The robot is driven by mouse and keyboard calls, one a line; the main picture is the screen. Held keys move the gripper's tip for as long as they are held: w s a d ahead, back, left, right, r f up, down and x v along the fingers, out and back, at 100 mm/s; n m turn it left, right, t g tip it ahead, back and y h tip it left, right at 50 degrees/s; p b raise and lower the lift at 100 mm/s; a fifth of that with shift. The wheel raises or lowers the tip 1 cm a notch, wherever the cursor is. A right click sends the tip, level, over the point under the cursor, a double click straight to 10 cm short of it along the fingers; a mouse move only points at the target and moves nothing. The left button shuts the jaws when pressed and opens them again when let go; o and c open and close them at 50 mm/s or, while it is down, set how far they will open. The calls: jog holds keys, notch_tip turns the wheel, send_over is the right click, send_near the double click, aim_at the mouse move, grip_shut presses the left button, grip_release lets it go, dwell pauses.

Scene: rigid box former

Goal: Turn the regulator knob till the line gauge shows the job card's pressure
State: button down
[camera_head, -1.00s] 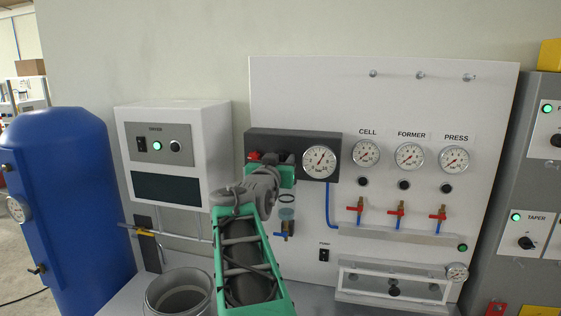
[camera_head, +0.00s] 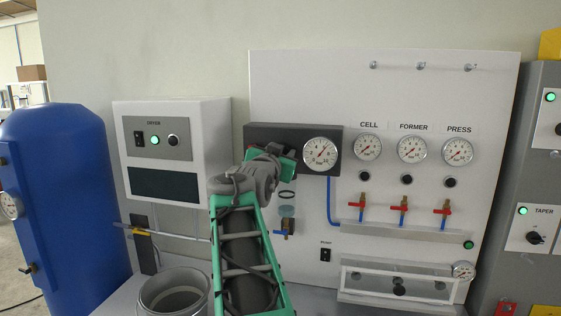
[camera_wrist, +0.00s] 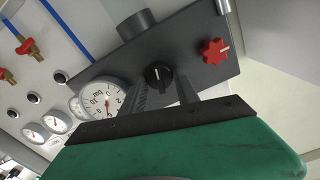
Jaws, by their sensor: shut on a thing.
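The regulator knob (camera_wrist: 158,75) is black with a pale mark and sits on the dark panel, between the fingers of my gripper (camera_wrist: 163,86), which is shut on it. In the head view my wrist and green gripper body cover the knob. The line gauge (camera_head: 320,154) is the large white dial at the right end of the dark panel (camera_head: 262,133). Its needle points to the upper right in the head view; I cannot read an exact value. The gauge also shows beside my left finger in the wrist view (camera_wrist: 102,104). I see no job card.
A red star-shaped handle (camera_wrist: 214,51) sits close to the knob. Smaller gauges labelled CELL (camera_head: 367,147), FORMER (camera_head: 412,149) and PRESS (camera_head: 457,151) are to the right, above red-handled valves (camera_head: 403,206). A white dryer box (camera_head: 172,150) and blue tank (camera_head: 62,210) stand left.

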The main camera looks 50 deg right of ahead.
jog(key=c, duration=0.9)
grip_release()
jog(key=b+v, duration=0.2)
jog(key=v, duration=0.6)
jog(key=shift+d+b, duration=0.1)
jog(key=shift+b, duration=0.2)
